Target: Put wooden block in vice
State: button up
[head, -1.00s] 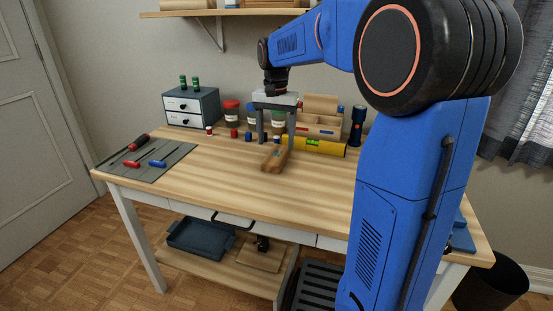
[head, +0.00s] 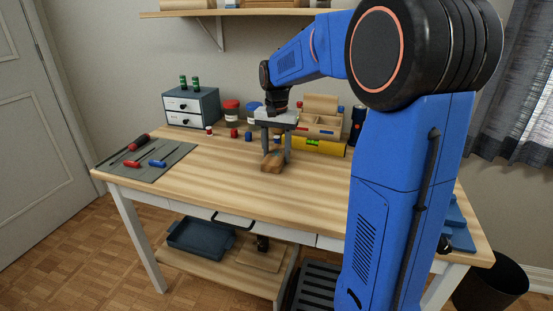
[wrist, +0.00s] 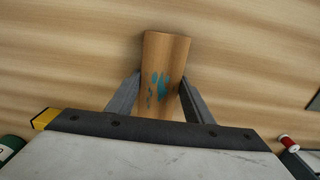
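The wooden block (head: 273,163) is on the desk, in front of the yellow level. It also shows in the wrist view (wrist: 163,65), brown with teal paint marks. My gripper (head: 276,158) points down over it, one finger on each side. In the wrist view the fingertips (wrist: 161,76) meet the block's two sides, and it looks shut on the block. I see no clear lift off the desk. A blue metal thing (head: 459,238), which looks like the vice, is at the desk's right end. My column hides most of it, so its jaws cannot be made out.
A yellow level (head: 318,147), a wooden organiser (head: 318,124), jars and a flashlight (head: 358,122) stand behind the block. A small drawer cabinet (head: 190,107) is at back left. A grey mat (head: 152,172) with screwdrivers lies at left. The desk's front middle is clear.

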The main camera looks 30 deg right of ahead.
aim_at(276, 154)
jog(key=c, duration=0.6)
notch_tip(276, 154, up, 10)
jog(key=shift+r, duration=0.1)
